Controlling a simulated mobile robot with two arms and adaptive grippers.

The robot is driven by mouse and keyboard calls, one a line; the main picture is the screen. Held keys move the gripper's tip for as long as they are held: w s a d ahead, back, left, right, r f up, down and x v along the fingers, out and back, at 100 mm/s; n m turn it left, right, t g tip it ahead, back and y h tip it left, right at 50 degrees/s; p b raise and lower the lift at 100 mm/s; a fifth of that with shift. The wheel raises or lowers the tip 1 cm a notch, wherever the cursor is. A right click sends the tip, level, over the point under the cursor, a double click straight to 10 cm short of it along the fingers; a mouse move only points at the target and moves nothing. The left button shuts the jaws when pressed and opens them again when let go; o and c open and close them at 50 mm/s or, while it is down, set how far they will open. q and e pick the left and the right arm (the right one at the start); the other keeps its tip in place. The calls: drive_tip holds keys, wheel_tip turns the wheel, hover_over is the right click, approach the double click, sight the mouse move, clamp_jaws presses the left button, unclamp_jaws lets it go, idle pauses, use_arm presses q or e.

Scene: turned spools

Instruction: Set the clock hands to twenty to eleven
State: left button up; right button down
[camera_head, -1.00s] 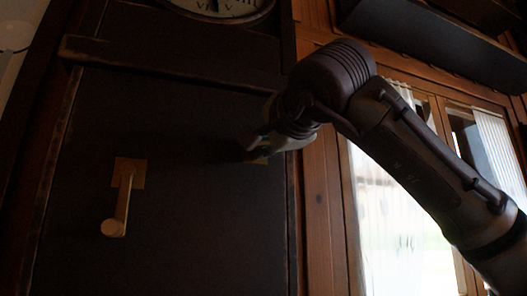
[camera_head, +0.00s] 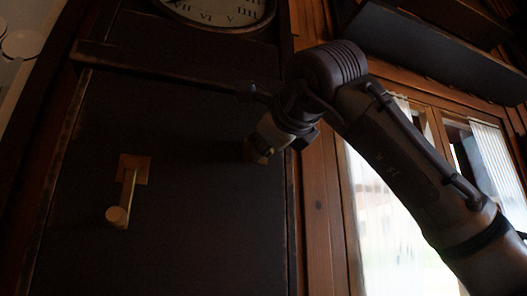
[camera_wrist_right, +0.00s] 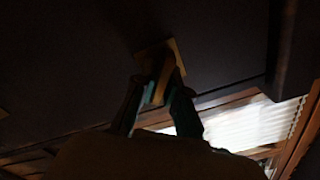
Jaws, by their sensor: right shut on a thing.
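The clock face (camera_head: 212,14) is cut off by the top edge of the head view. Only its lower numerals, around VI, show; the hands are out of view. A brass crank (camera_head: 125,192) on a square plate sits on the dark case at left, its knob hanging down. My right gripper (camera_head: 259,152) is at a second brass crank to the right, mostly hidden behind it in the head view. In the right wrist view, the second crank's square plate (camera_wrist_right: 160,55) shows, and the right fingers (camera_wrist_right: 157,93) are shut on its brass part. My left gripper is not in view.
The dark clock case (camera_head: 190,230) has a ledge (camera_head: 165,68) below the face, above my right gripper. A wood-framed window with a white curtain (camera_head: 500,150) stands to the right, behind my right arm. A dark shelf (camera_head: 430,45) hangs at upper right.

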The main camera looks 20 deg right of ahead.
drive_tip(key=shift+a+f+m+b, duration=0.15)
drive_tip(key=shift+m+b, duration=0.3)
drive_tip(key=shift+m, duration=1.05)
drive_tip(key=c, duration=1.3)
unclamp_jaws()
drive_tip(key=shift+m, duration=0.3)
drive_tip(key=shift+o, duration=0.2)
drive_tip(key=s, duration=1.2)
drive_tip(key=shift+d, duration=0.25)
